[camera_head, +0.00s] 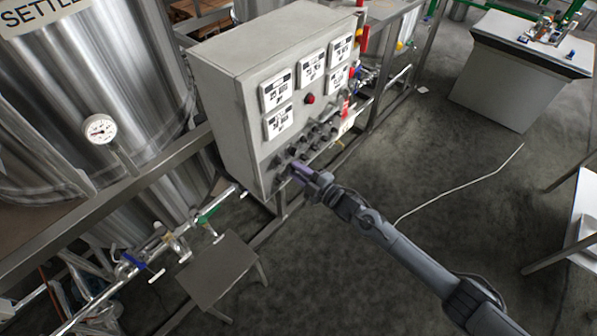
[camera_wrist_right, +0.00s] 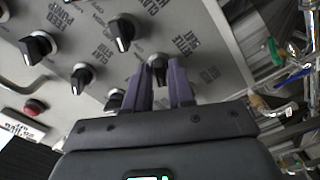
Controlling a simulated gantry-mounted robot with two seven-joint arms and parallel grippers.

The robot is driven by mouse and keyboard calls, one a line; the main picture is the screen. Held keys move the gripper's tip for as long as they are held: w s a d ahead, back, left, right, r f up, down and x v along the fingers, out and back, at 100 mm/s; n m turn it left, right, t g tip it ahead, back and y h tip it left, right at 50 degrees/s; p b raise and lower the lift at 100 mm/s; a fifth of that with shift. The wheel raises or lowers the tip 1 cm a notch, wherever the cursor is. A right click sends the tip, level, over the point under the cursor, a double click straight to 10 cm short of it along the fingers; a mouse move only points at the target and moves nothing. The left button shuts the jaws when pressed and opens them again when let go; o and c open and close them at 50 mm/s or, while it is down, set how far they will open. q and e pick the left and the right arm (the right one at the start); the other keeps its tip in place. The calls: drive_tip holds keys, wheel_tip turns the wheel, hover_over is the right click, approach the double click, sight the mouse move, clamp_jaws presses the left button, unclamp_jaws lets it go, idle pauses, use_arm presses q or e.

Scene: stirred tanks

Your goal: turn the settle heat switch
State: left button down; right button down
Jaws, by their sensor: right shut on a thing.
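The grey control cabinet (camera_head: 225,80) stands left of centre in the head view, with a row of black rotary switches (camera_head: 318,135) low on its front. My right gripper (camera_head: 300,172) reaches in from the lower right to the lower-left end of this row. In the right wrist view its two purple fingers (camera_wrist_right: 163,85) are shut on a black switch knob (camera_wrist_right: 158,66), one finger on each side. The label (camera_wrist_right: 186,42) beside this knob is upside down and seems to read settle heat. The fingers hide part of the knob. My left gripper is not in view.
Other black knobs (camera_wrist_right: 120,36) sit close by on the panel, with a red button (camera_wrist_right: 35,107). Several white meters (camera_head: 311,66) are above the switches. Pipes with valves (camera_head: 165,240) and a small grey step (camera_head: 218,268) lie below left. Floor to the right is mostly clear.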

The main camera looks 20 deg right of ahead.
drive_tip(key=shift+m, duration=0.3)
drive_tip(key=m+p, duration=0.2)
drive_tip(key=m, duration=0.5)
idle(0.3)
idle(0.4)
drive_tip(key=c, duration=1.2)
unclamp_jaws()
drive_tip(key=shift+s, duration=0.1)
